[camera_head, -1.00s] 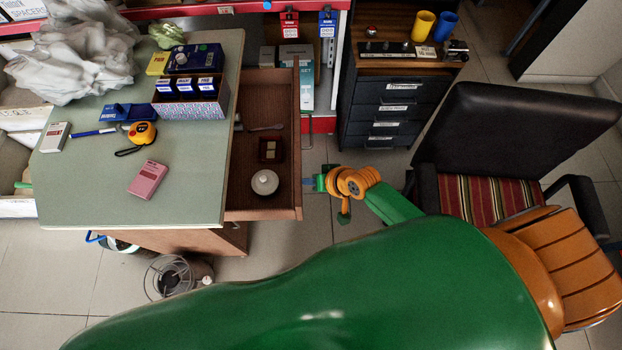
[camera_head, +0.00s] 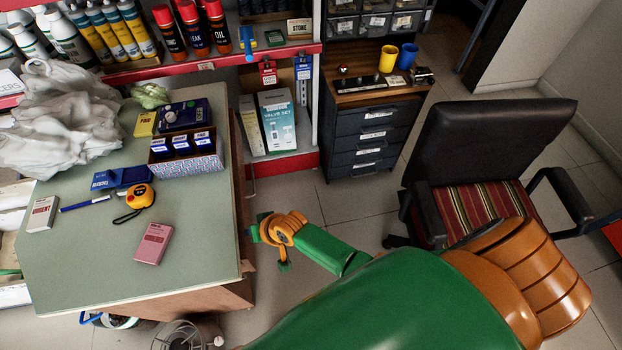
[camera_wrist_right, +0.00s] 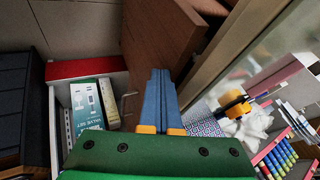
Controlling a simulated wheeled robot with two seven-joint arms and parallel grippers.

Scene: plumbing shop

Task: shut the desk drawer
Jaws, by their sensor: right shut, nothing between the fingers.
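The desk drawer (camera_head: 240,160) shows as a narrow brown strip along the right edge of the green desk top (camera_head: 70,240); its inside is out of sight in the head view. In the right wrist view its brown front panel (camera_wrist_right: 150,40) stands close to the desk edge, with a dark strip beside it; I cannot tell whether a small gap is left. A thin metal handle (camera_wrist_right: 127,105) is on the front. My right gripper (camera_head: 255,230) is shut and empty, its blue fingers (camera_wrist_right: 160,75) at the drawer front; contact is unclear. My left gripper is out of view.
A black chair (camera_head: 485,145) with a striped seat stands at the right. A dark drawer cabinet (camera_head: 370,135) and a red-edged shelf (camera_head: 285,165) with boxes are behind. A wire-guarded item (camera_head: 180,337) sits on the floor by the desk.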

